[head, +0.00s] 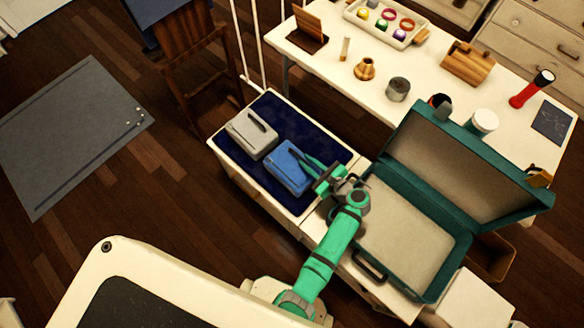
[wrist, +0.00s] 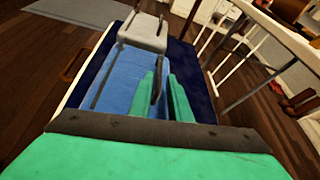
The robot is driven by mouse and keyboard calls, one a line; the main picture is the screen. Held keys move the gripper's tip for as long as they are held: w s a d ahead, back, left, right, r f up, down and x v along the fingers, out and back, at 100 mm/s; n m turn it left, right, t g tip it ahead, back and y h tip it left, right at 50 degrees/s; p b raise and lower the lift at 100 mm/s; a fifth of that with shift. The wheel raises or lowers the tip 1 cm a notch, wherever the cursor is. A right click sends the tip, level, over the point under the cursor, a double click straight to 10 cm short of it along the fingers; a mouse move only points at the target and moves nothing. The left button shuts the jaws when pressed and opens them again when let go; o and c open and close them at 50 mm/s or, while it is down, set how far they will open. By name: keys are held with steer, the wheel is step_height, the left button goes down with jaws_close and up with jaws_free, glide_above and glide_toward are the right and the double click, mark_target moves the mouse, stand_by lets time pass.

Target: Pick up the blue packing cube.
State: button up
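The blue packing cube (head: 287,170) lies on the dark navy top of a low white unit. It also shows in the wrist view (wrist: 117,80), with a dark strap handle along its top. My gripper (head: 312,163) is over the right side of the cube. I cannot tell whether the fingers touch the cube. A grey packing cube (head: 250,135) lies just beyond the blue one and also shows in the wrist view (wrist: 144,32).
An open teal suitcase (head: 408,238) stands to the right of my arm, its lid raised. A white table (head: 340,72) with small items is behind. The navy surface (head: 285,115) is bare behind the cubes. A wooden chair (head: 195,50) stands at the back left.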

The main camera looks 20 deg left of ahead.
mark_target(303, 160)
steer(key=shift+x, duration=1.85)
steer(key=shift+s, duration=0.1)
jaws_close()
steer(key=shift+r, duration=0.1)
